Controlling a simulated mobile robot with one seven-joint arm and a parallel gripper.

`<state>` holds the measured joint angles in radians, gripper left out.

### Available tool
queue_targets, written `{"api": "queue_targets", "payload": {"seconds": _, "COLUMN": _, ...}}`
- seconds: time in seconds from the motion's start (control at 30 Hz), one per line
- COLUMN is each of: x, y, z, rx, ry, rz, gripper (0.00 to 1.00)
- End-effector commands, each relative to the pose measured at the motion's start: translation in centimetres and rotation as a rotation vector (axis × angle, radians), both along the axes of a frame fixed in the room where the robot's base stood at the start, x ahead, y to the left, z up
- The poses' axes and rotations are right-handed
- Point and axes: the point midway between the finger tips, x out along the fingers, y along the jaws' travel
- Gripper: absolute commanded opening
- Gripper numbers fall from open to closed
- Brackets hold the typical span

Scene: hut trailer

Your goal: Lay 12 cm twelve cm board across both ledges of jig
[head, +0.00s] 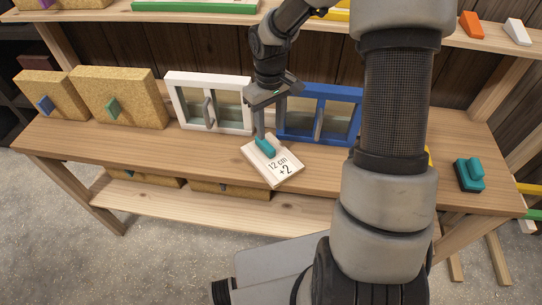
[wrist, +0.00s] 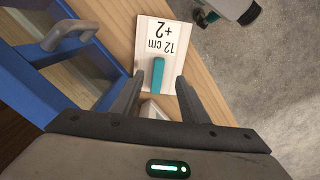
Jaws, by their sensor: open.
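The 12 cm board (head: 262,163) is a pale wooden plate with a white label reading "12 cm +2". It lies flat on the wooden bench, turned at an angle near the front edge. Its teal upright handle (head: 266,146) stands on its far part. The board also shows in the wrist view (wrist: 148,40), with the handle (wrist: 157,76) between my two fingers in the picture. My gripper (wrist: 160,77) is open, pointing down close over the handle; I cannot tell if either finger touches it. In the head view my gripper (head: 260,134) partly hides the handle. I cannot pick out the jig with certainty.
A white-framed window (head: 180,78) and a blue-framed one (head: 293,131) stand along the back of the bench. The front strip left of the board is clear.

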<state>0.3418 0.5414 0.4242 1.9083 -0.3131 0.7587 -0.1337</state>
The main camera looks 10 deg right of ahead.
Motion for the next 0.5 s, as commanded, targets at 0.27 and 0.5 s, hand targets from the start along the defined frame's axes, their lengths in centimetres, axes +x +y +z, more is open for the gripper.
{"api": "queue_targets", "payload": {"seconds": 0.27, "x": 0.0, "y": 0.0, "z": -3.8, "rx": 0.000, "ry": -0.001, "rz": 0.000, "gripper": 0.41}}
{"api": "queue_targets", "payload": {"seconds": 0.5, "x": -0.1, "y": -0.1, "z": -6.1, "rx": 0.001, "ry": 0.004, "rz": -0.001, "gripper": 0.41}}
